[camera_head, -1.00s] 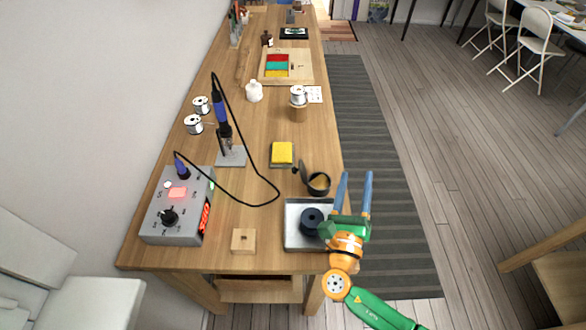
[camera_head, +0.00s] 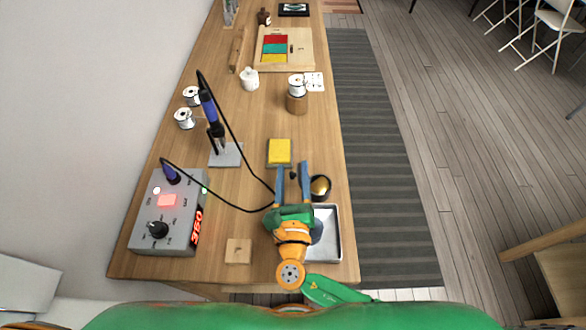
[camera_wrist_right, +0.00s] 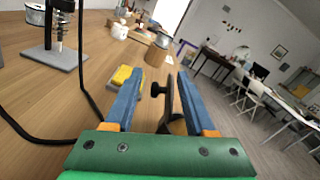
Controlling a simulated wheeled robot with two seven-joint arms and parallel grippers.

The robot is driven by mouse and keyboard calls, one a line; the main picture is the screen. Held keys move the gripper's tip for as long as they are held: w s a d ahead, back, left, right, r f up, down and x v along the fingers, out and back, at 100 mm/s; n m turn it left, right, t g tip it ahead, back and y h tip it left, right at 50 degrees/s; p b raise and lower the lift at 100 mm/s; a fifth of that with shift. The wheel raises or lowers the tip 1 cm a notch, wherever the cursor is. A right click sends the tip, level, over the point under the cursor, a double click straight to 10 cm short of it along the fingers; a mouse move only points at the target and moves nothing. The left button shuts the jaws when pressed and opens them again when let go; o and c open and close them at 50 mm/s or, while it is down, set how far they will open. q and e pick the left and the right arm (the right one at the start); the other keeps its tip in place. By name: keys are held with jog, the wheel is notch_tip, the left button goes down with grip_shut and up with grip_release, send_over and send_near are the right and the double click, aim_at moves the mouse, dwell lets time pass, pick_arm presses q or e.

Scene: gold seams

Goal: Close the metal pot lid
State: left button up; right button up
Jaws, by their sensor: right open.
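The small dark metal pot (camera_head: 321,188) stands just behind the metal tray, its gold-toned inside showing in the head view. Its lid stands raised on the pot's left side. The wrist view shows the lid (camera_wrist_right: 169,98) nearly edge-on, with its black knob (camera_wrist_right: 155,90) facing left; the pot (camera_wrist_right: 178,127) is partly hidden by the right finger. My right gripper (camera_head: 292,168) is open, its fingers either side of the knob in the head view; contact cannot be told. My left gripper is not in view.
A yellow sponge (camera_head: 279,152) lies just beyond the fingers. The soldering station (camera_head: 168,215) and its black cable are to the left. A wooden block (camera_head: 238,251) sits near the front edge.

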jog(key=shift+w+f, duration=0.15)
jog(key=shift+w, duration=0.3)
jog(key=shift+s+d, duration=0.1)
jog(key=shift+s, duration=0.05)
grip_shut()
jog(key=m, duration=0.1)
jog(key=d+m, duration=0.1)
jog(key=m, duration=0.1)
jog(key=shift+d+r, duration=0.15)
jog(key=shift+r, duration=0.2)
jog(key=shift+d+r+m+b, duration=0.1)
jog(key=shift+d+m+b, duration=0.3)
jog(key=shift+m, duration=0.6)
jog(key=shift+d+r+m+b, duration=0.15)
jog(key=shift+d+m, duration=0.35)
jog(key=shift+m, duration=0.5)
